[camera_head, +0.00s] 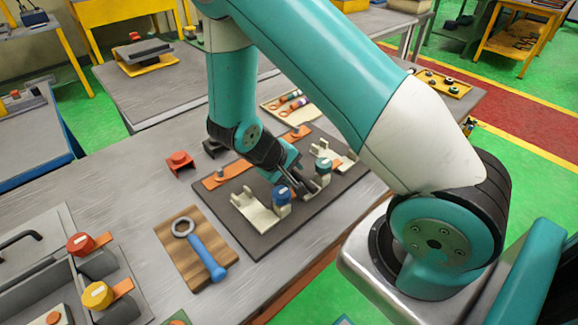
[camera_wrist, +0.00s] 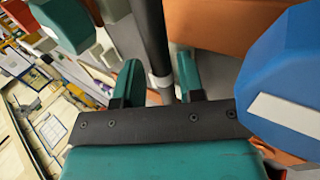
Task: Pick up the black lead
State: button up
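In the wrist view the black lead (camera_wrist: 150,38) is a dark rod with a pale band near its lower end. It runs between the two teal fingers of my gripper (camera_wrist: 157,82). The fingers stand apart, with a small gap showing on each side of the lead. In the head view my gripper (camera_head: 294,183) is low over the dark mat (camera_head: 262,238), just behind a blue-capped post (camera_head: 281,193). The lead is hard to tell from the dark fingers there. The blue cap also fills the right of the wrist view (camera_wrist: 285,85).
Cream cradles (camera_head: 252,212) and a teal-capped post (camera_head: 323,166) stand close to my gripper. An orange strip (camera_head: 225,176) lies behind. A wooden board (camera_head: 178,255) with a blue-handled ring tool is at front left. A grey tray with red and yellow knobs (camera_head: 97,295) is farther left.

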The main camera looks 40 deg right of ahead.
jog(key=shift+d+f, duration=0.25)
jog(key=shift+f, duration=0.15)
jog(key=shift+c, duration=0.3)
grip_shut()
jog(key=shift+r, duration=0.15)
